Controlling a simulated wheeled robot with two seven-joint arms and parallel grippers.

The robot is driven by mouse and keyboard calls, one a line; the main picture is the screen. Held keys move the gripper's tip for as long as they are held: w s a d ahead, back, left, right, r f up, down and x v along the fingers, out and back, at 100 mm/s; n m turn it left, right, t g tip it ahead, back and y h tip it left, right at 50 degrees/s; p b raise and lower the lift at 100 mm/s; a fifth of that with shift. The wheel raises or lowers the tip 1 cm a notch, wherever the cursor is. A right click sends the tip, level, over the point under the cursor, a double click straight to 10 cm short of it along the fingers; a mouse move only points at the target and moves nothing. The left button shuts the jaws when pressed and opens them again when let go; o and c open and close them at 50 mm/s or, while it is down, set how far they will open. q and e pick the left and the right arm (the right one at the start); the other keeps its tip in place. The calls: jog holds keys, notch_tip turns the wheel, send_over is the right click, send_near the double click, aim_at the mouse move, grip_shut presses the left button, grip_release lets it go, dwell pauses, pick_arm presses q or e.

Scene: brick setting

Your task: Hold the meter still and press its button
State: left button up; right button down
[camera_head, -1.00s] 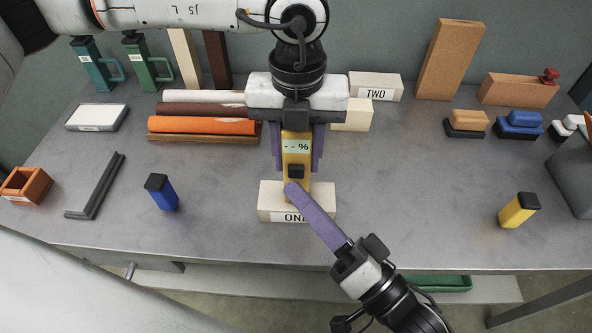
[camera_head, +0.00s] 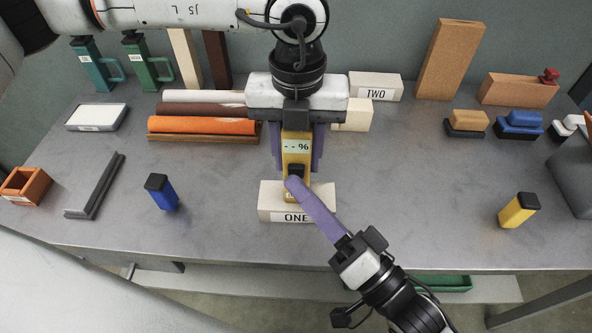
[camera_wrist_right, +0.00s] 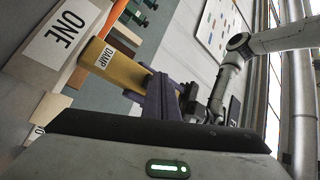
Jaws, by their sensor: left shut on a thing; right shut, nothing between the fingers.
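The yellow meter (camera_head: 297,160) stands upright at the block labelled ONE (camera_head: 322,196), its screen reading "-- %". It also shows in the right wrist view (camera_wrist_right: 125,72), with a DAMP label. My left gripper (camera_head: 297,145) comes down from above and is shut on the meter, one purple finger on each side. The dark button (camera_head: 296,170) is on the meter's front below the screen. My right gripper (camera_head: 292,184) is shut and empty; its purple fingertips are at the meter's front, just at the button's lower edge. Whether they touch the button I cannot tell.
Orange, brown and white rolls (camera_head: 205,125) lie left of the meter. A blue block (camera_head: 162,194) and a yellow block (camera_head: 517,211), both dark-topped, stand on either side. A block labelled TWO (camera_head: 376,87) is behind. The table between is clear.

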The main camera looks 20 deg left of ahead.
jog(key=shift+w+a, duration=0.1)
jog(key=shift+w, duration=0.15)
dwell(0.3)
jog(key=shift+s, duration=0.15)
jog(key=shift+s+d, duration=0.3)
jog(key=shift+s, duration=0.4)
jog(key=shift+s, duration=0.1)
jog(key=s, duration=0.2)
jog(key=s+d, duration=0.1)
jog(key=s, duration=0.1)
jog(key=shift+s+d, duration=0.15)
jog(key=shift+s, duration=0.2)
dwell(0.3)
pick_arm(q)
jog(key=o, duration=1.3)
